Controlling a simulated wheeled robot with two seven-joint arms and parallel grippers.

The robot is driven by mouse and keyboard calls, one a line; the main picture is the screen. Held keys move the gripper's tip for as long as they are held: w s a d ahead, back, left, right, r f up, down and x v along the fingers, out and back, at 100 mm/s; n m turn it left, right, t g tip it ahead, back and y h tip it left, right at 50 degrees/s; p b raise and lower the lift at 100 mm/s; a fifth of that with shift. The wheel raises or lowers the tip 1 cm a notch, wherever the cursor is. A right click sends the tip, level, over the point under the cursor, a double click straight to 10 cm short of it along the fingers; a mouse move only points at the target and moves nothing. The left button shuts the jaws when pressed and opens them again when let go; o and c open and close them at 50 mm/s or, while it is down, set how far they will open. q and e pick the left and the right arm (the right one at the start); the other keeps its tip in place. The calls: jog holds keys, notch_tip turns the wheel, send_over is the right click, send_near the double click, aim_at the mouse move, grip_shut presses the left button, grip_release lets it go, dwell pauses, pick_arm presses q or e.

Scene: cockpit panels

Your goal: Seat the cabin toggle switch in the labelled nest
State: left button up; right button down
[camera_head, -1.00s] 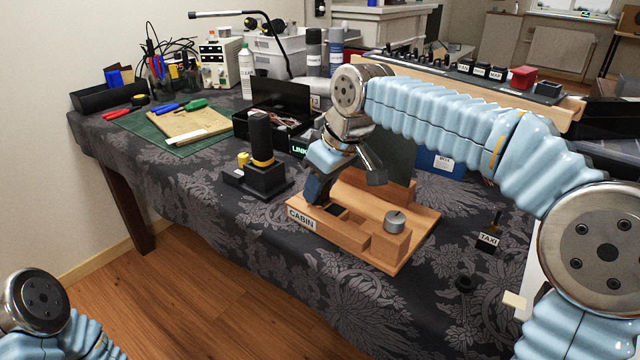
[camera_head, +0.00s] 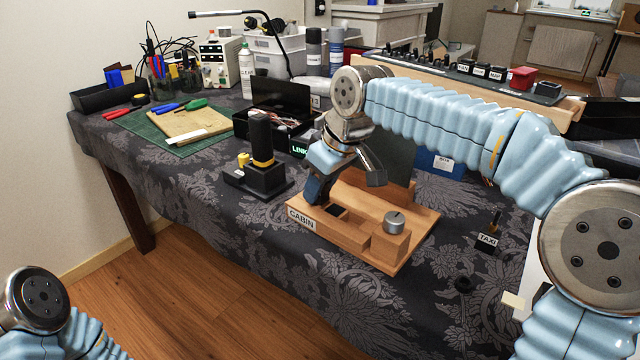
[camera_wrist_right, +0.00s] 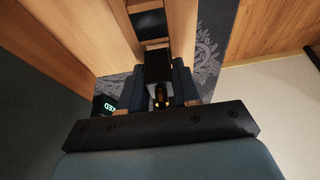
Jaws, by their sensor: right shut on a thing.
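My right gripper (camera_head: 316,190) is over the left part of the wooden fixture (camera_head: 410,245), close to the CABIN label (camera_head: 301,220). In the right wrist view, the gripper (camera_wrist_right: 160,92) is shut on the toggle switch (camera_wrist_right: 158,67), a black block with a brass lever between the fingers. A dark square nest opening (camera_wrist_right: 150,24) lies in the wood just beyond the switch, and the switch looks apart from it. The opening also shows in the head view (camera_head: 336,210). The fingers largely hide the switch there. My left gripper is out of view; only part of that arm shows.
A silver knob (camera_head: 394,222) stands on a wooden block of the fixture. A black stand with a lever (camera_head: 262,155) is to the left. A black TAXI switch (camera_head: 488,241) lies on the cloth to the right. The front-left cloth is clear.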

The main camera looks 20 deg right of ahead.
pick_arm(q)
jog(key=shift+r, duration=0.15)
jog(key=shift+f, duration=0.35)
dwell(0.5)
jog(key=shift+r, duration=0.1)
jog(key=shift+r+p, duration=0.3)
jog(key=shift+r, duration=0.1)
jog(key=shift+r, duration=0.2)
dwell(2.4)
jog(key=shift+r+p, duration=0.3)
jog(key=shift+p, duration=0.15)
dwell(2.3)
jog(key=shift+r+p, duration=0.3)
jog(key=shift+p, duration=0.05)
